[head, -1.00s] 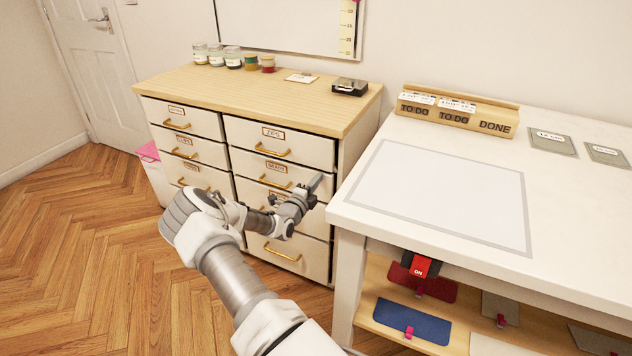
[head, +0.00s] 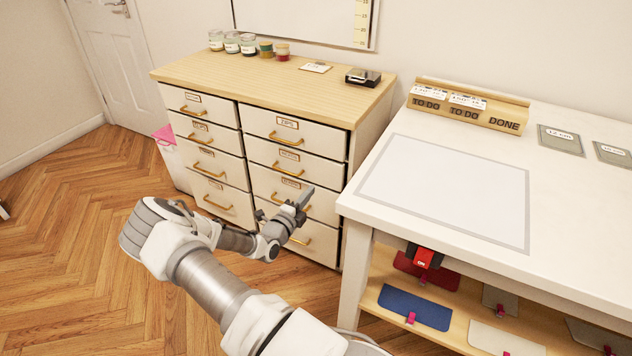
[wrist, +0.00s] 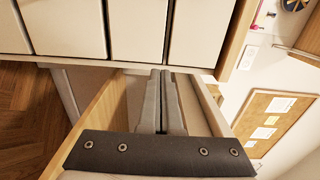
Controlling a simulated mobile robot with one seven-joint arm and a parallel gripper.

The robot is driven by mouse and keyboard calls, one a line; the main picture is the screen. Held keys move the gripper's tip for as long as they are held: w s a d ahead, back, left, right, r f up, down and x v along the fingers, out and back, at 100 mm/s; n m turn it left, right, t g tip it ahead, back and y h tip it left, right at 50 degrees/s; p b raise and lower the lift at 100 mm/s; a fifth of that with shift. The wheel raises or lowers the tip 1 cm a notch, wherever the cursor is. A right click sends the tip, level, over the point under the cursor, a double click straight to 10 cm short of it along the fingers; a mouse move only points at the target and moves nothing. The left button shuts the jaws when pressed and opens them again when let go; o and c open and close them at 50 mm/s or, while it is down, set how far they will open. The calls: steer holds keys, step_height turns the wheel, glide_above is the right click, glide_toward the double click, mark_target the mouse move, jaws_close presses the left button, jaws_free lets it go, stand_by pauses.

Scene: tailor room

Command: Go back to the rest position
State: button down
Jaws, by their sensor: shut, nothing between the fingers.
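My gripper (head: 301,201) is in front of the lower drawers of the cabinet (head: 358,140), left of the white table (head: 430,236). In the head view it stands in free air and points up and to the right. The wrist view shows its two grey fingers (wrist: 165,100) pressed together with nothing between them. I cannot see a rest position marked anywhere.
The cabinet's drawers look shut. Several jars (head: 248,44) and a small black box (head: 363,76) stand on its top. A wooden card holder (head: 468,107) sits on the table.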

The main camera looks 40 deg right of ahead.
steer(key=shift+s+a, duration=0.15)
steer(key=shift+a, duration=0.25)
steer(key=s+a+r+m+g+y, duration=0.3)
steer(key=s+r+m+g, duration=0.15)
steer(key=r+m, duration=0.5)
steer(key=s+a+r+m+g+y, duration=0.2)
steer(key=s+a+r+m+g, duration=0.3)
steer(key=m, duration=0.8)
steer(key=s+a+r+m+t+y, duration=0.4)
steer(key=s+a+r+m+y, duration=0.2)
steer(key=s+a+r+m, duration=0.45)
steer(key=s+a+r+m+t+y, duration=0.55)
steer(key=s+a+r+m, duration=0.2)
steer(key=a, duration=0.65)
step_height(320, 180, up, 16)
steer(key=g+p, duration=0.1)
steer(key=p, duration=1.6)
steer(key=shift+w+d+r, duration=0.15)
steer(key=shift+w+d, duration=0.05)
